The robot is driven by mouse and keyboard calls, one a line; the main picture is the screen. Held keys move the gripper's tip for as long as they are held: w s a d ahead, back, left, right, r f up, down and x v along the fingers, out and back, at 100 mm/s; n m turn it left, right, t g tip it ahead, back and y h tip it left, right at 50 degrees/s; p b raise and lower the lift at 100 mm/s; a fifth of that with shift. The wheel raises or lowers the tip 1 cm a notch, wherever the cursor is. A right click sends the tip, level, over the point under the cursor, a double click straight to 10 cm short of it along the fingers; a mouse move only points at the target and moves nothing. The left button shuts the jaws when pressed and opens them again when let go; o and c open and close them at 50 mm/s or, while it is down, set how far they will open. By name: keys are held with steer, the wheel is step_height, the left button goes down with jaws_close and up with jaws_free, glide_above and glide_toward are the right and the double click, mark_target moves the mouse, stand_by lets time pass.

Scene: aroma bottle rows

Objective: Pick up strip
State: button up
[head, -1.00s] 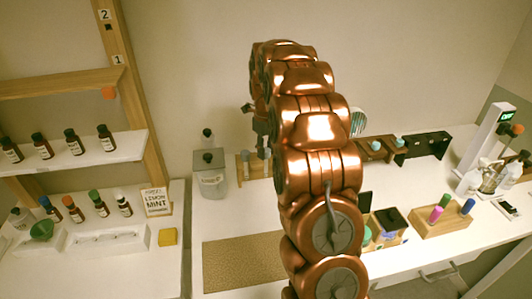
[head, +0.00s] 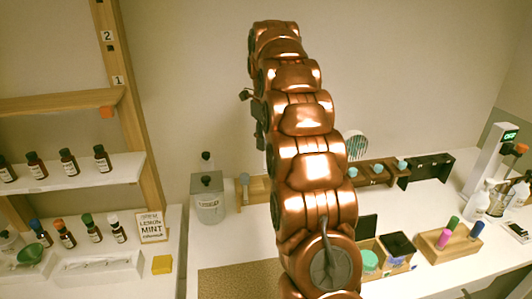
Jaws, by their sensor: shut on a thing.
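My gripper (head: 262,138) hangs from the far end of my copper arm, mostly hidden behind the arm links. It is above the small wooden holder (head: 257,187) at the back of the white worktop. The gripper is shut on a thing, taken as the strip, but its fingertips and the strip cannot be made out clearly. A grey upright piece (head: 245,186) stands at the left end of the holder. My arm hides the holder's right side.
A clear lidded container (head: 207,203) stands left of the holder. A wooden rack (head: 380,172), an open box (head: 401,268) and a block with coloured caps (head: 445,246) stand right of my arm. Shelves of bottles (head: 75,180) are at the left. A tan mat (head: 230,281) lies in front.

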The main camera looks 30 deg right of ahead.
steer(key=shift+r, duration=0.65)
step_height(320, 180, up, 5)
steer(key=p, duration=0.5)
steer(key=shift+r, duration=0.15)
stand_by(0.9)
